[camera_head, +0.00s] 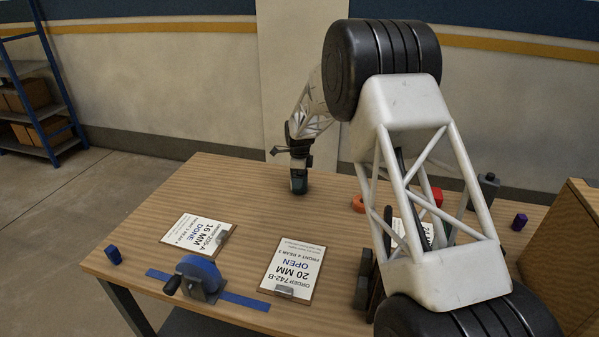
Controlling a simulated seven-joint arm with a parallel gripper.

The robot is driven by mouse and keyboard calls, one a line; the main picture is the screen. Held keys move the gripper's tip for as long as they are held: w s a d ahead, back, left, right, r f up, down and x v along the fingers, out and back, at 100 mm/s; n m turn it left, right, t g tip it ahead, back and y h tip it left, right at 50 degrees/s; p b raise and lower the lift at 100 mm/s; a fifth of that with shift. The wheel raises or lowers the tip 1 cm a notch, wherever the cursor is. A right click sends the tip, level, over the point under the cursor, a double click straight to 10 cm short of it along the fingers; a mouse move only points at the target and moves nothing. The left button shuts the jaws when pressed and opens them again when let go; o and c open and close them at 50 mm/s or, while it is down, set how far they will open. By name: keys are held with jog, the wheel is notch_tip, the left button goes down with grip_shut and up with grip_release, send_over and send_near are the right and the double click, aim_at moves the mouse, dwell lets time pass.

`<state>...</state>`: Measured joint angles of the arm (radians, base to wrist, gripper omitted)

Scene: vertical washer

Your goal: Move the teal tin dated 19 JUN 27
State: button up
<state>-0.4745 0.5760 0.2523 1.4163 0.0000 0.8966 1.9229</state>
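My gripper (299,170) points down over the far middle of the wooden bench. A small dark object with a teal tint (299,185) shows right at its lower end, close to the bench top. I cannot tell whether it is a tin or part of the gripper, nor whether the fingers are shut on it. No tin with a readable date of 19 JUN 27 shows. My arm hides part of the bench's right side.
A wooden box (570,250) stands right.

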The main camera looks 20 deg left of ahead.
jog(key=shift+c, duration=0.5)
jog(key=c, duration=1)
jog(key=shift+d, duration=0.1)
jog(key=shift+c, duration=0.2)
jog(key=shift+d, duration=0.1)
jog(key=shift+s+d, duration=0.6)
jog(key=shift+d, duration=0.95)
jog(key=shift+s+d, duration=0.6)
jog(key=shift+d, duration=0.9)
jog(key=shift+s+d, duration=0.6)
jog(key=shift+d, duration=0.95)
jog(key=o, duration=1.1)
jog(key=shift+r, duration=0.1)
